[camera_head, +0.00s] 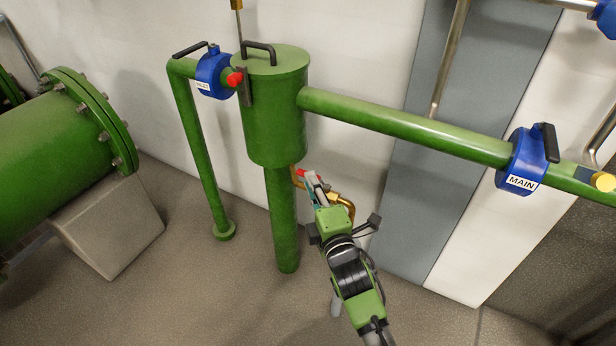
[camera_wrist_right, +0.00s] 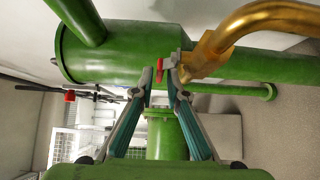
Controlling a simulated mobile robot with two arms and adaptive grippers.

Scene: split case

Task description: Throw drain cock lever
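The drain cock's red lever (camera_head: 301,173) is small and sits beside a brass pipe (camera_head: 344,200) below the green tank (camera_head: 275,110). My right gripper (camera_head: 311,180) is at the lever in the head view and partly covers it. In the right wrist view the red lever (camera_wrist_right: 160,70) shows between the two fingertips of the right gripper (camera_wrist_right: 161,75). The fingers stand apart, with a gap visible around the lever; whether one tip touches it is unclear. The brass pipe (camera_wrist_right: 255,22) runs close beside the right-hand fingertip. My left gripper is not in view.
A blue valve labelled MAIN (camera_head: 522,162) is on the right pipe. Another blue valve (camera_head: 213,75) and a red knob (camera_head: 235,79) are left of the tank. A green leg (camera_head: 281,220) stands under the tank. A large flanged green pipe (camera_head: 60,150) lies left.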

